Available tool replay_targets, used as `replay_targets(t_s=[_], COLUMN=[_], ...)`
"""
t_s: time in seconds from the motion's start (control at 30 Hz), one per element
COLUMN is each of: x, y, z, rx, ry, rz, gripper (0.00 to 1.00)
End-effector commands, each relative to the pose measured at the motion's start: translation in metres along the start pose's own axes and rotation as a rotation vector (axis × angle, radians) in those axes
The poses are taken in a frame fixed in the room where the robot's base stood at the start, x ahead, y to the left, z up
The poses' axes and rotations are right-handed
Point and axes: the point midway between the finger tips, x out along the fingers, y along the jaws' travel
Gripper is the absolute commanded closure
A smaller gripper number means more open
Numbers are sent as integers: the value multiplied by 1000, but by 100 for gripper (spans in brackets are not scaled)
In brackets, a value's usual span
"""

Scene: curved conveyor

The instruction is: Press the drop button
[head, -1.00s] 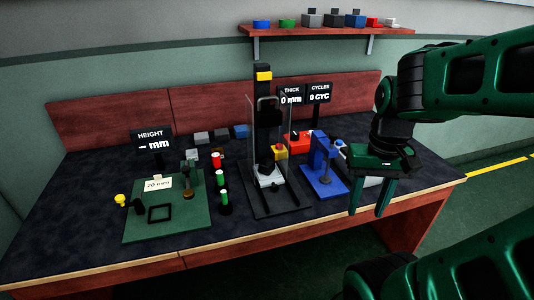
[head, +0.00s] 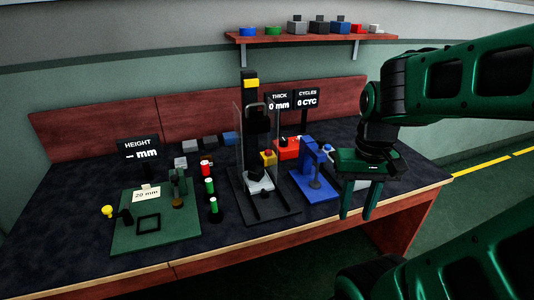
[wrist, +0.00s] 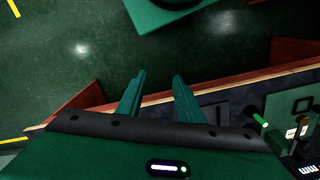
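No button carries a readable "drop" label. A yellow box with a red top (head: 268,157), button-like, stands beside the black tower (head: 250,115) with clear guards. A red box (head: 287,148) with small controls sits behind it to the right. A yellow knob (head: 107,211) stands at the left end of the green plate (head: 165,235). My gripper (head: 356,214) is open and empty, fingers pointing down, at the right end of the bench, apart from these things. In the wrist view its fingers (wrist: 159,82) stand apart over the bench's front edge.
A blue fixture (head: 316,165) stands between the tower and my gripper. Red and green capped posts (head: 209,186) stand left of the tower. Display signs (head: 292,100) rise behind. A shelf (head: 300,38) with several blocks hangs above. The bench's right front is mostly clear.

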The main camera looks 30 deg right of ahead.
Motion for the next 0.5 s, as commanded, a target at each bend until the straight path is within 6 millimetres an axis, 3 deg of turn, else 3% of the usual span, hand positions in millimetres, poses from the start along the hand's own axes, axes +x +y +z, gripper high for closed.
replay_targets(t_s=[0.03, 0.1, 0.13, 0.5], x=[0, 0, 0, 0], y=[0, 0, 0, 0], z=[0, 0, 0, 0], rx=[0, 0, 0, 0], ry=[0, 0, 0, 0], rz=[0, 0, 0, 0], gripper=[80, 97, 100, 100])
